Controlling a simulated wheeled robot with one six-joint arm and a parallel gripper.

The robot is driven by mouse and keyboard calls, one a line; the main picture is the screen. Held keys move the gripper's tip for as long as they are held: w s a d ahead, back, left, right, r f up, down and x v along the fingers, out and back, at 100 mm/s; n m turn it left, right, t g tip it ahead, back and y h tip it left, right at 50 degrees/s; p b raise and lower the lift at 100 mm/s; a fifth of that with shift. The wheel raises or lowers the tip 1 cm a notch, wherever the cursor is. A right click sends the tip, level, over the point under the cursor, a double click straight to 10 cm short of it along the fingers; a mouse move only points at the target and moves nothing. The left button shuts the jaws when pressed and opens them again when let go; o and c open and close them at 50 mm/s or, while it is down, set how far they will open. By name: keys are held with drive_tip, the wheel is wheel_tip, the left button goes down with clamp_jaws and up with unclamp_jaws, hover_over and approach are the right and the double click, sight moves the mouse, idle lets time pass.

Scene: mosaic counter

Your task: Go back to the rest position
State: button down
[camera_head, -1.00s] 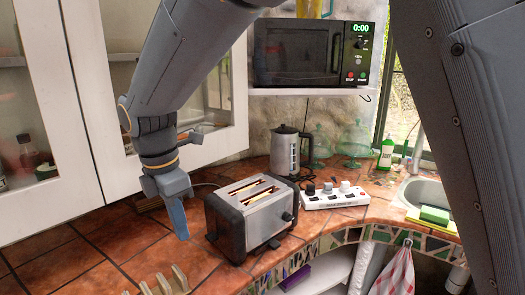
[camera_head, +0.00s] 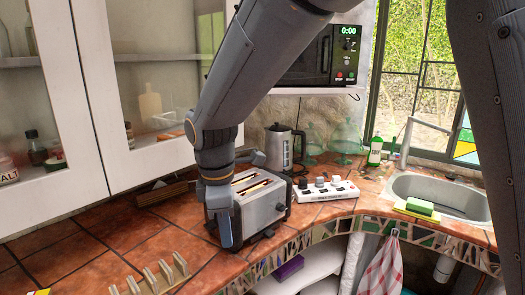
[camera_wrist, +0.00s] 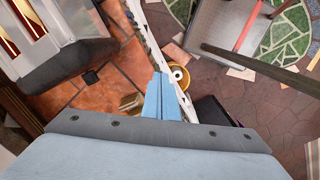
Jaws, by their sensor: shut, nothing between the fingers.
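My gripper (camera_head: 232,246) hangs pointing down in the head view, in front of the left end of the toaster (camera_head: 266,208). Its blue fingers are together with nothing between them; they also show shut in the wrist view (camera_wrist: 161,98). The toaster is silver and black, with slices of bread in its slots, and stands on the tiled counter. In the wrist view the toaster (camera_wrist: 60,30) is at the upper left, apart from the fingers. The fingertips appear over the counter's front edge there, with the floor below to the right.
A white multi-knob power strip (camera_head: 327,190), a kettle (camera_head: 280,150) and a green bottle (camera_head: 375,151) stand behind. A sink (camera_head: 440,195) with a sponge is at the right. A wooden rack (camera_head: 150,280) is at the front left. The microwave (camera_head: 318,62) sits on a shelf above.

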drive_tip(key=s+d+f+m, duration=0.2)
drive_tip(key=d+m, duration=0.4)
drive_tip(key=d, duration=0.3)
drive_tip(key=s+d+f+m, duration=0.2)
drive_tip(key=d+f+m, duration=0.2)
drive_tip(key=d+m, duration=0.3)
drive_tip(key=s+d+f+m+b, duration=0.1)
drive_tip(key=s+d+f+m, duration=0.2)
drive_tip(key=d+m, duration=0.4)
drive_tip(key=d, duration=0.4)
drive_tip(key=shift+d+t, duration=0.3)
drive_tip(key=shift+t, duration=0.1)
